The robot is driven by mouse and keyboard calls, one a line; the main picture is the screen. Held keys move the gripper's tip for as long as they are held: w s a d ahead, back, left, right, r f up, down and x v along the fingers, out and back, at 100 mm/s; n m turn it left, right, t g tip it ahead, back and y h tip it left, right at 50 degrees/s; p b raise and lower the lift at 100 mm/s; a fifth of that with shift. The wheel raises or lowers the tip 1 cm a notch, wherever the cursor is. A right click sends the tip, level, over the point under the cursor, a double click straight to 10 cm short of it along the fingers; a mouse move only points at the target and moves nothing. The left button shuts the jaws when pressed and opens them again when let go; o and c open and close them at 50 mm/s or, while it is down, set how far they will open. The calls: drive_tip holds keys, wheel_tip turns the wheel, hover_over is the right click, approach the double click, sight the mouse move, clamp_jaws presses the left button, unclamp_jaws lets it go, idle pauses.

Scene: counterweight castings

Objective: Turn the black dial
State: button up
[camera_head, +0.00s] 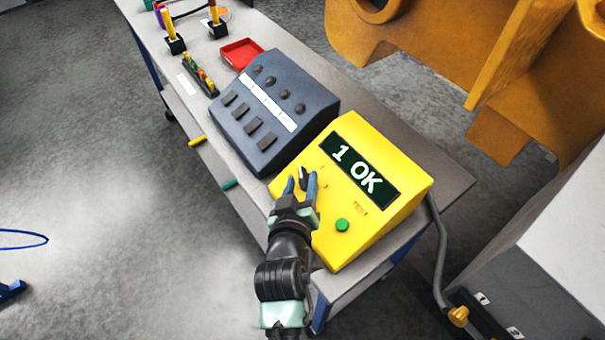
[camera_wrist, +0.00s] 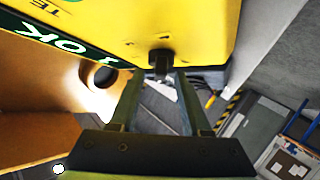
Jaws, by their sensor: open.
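The black dial (camera_head: 303,173) is a small knob on the sloped face of a yellow box (camera_head: 400,165). It shows in the wrist view (camera_wrist: 160,62) at the top centre, between the tips of my two fingers. My gripper (camera_head: 301,184) is open, with one finger on each side of the dial, and it also shows in the wrist view (camera_wrist: 159,76). A gap shows between the fingers below the dial; I cannot tell whether either tip touches it. The box's dark display (camera_head: 359,173) reads "1 OK" in pale green. My fingers partly hide the dial in the head view.
A green button (camera_head: 342,225) sits on the box near a "TEST" label. A dark blue-grey box with knobs and switches (camera_head: 272,106) stands beside it on the bench. A red tray (camera_head: 241,53) lies farther back. Large orange castings (camera_head: 540,90) stand to the right.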

drive_tip(key=shift+x, duration=1.25)
clamp_jaws()
